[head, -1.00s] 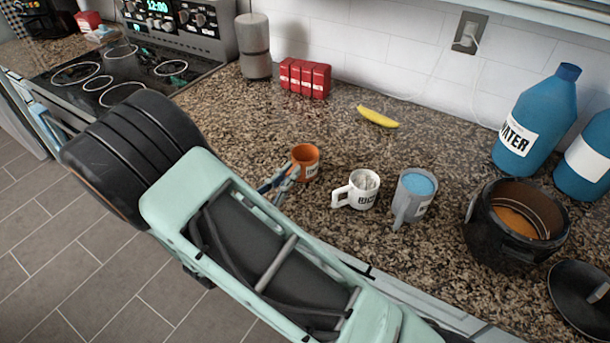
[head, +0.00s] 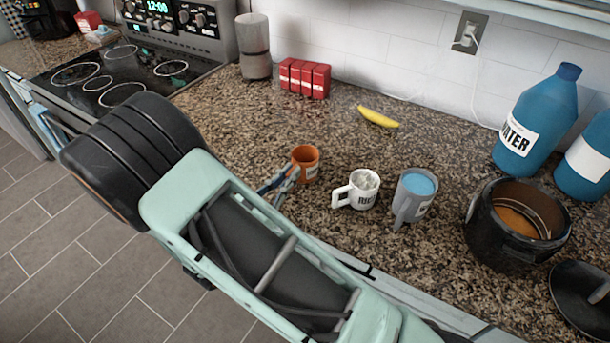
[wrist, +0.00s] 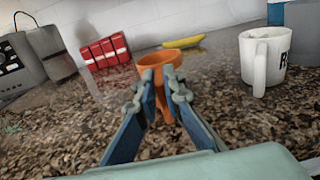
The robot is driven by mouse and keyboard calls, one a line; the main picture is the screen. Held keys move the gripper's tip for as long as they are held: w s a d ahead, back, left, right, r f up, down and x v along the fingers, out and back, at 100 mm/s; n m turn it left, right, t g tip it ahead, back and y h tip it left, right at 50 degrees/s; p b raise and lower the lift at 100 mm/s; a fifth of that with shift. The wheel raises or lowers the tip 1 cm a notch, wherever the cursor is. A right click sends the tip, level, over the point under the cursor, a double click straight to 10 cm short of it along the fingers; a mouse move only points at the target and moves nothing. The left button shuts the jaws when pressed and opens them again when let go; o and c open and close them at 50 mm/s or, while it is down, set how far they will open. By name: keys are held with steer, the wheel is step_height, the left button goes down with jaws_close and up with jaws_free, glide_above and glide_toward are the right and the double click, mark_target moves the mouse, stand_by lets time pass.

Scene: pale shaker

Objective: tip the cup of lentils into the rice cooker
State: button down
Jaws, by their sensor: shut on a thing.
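An orange cup (head: 306,163) stands upright on the granite counter; its contents are hard to make out. In the wrist view the orange cup (wrist: 160,62) is straight ahead. My gripper (head: 291,173) is shut on the near side of the cup, and in the wrist view its blue-grey fingers (wrist: 162,88) close on what looks like the handle. The dark rice cooker pot (head: 485,236) stands open at the right of the counter, with orange-brown showing inside. Its dark lid (head: 580,290) lies beside it.
A white RICE cup (head: 361,197) and a grey cup with blue contents (head: 408,208) stand between the orange cup and the pot. Blue water bottles (head: 540,110), a banana (head: 378,117) and red canisters (head: 305,78) stand or lie behind. A stove (head: 120,72) is at left.

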steer(key=shift+f, duration=0.2)
stand_by(0.3)
steer(key=c, duration=1.4)
jaws_free()
steer(key=v, duration=0.7)
steer(key=shift+s, duration=0.1)
